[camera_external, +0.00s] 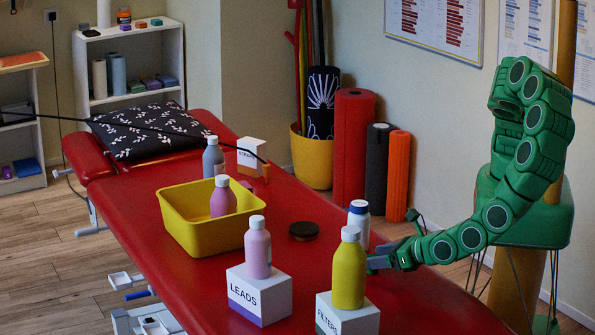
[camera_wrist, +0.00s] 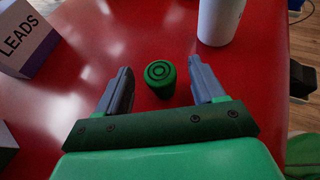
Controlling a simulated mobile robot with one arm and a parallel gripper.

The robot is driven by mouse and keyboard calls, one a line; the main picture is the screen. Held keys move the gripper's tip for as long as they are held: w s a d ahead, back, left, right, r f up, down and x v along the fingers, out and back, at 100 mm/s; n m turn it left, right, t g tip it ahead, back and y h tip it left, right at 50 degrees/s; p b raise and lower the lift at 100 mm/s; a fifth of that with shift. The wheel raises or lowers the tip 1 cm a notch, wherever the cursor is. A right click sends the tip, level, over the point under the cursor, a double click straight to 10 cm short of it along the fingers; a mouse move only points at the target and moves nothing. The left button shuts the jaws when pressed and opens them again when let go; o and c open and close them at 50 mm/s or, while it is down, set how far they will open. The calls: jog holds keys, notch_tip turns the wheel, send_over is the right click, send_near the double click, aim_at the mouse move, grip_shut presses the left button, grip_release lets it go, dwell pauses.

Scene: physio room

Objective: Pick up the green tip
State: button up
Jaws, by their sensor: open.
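The green tip (camera_wrist: 160,78) is a short green cylinder with dark rings on its top. In the wrist view it stands on the red surface between the two grey fingers of my gripper (camera_wrist: 159,80), with a gap on each side. My gripper is open and empty. In the external view my gripper (camera_external: 378,262) is low over the table, just right of the yellow bottle, and partly hidden by it. I cannot make out the green tip in that view.
The red table (camera_external: 290,255) holds a yellow bottle (camera_external: 348,275) on the FILTERS box (camera_external: 347,318), a pink bottle (camera_external: 258,252) on the LEADS box (camera_external: 259,296), a yellow bin (camera_external: 190,233) and a dark disc (camera_external: 304,231). A white bottle (camera_wrist: 219,20) stands close beyond my right finger.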

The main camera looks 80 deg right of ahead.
aim_at(368, 255)
jog(key=shift+x, duration=1.75)
jog(key=c, duration=1)
jog(key=shift+c, duration=0.2)
jog(key=shift+r, duration=5)
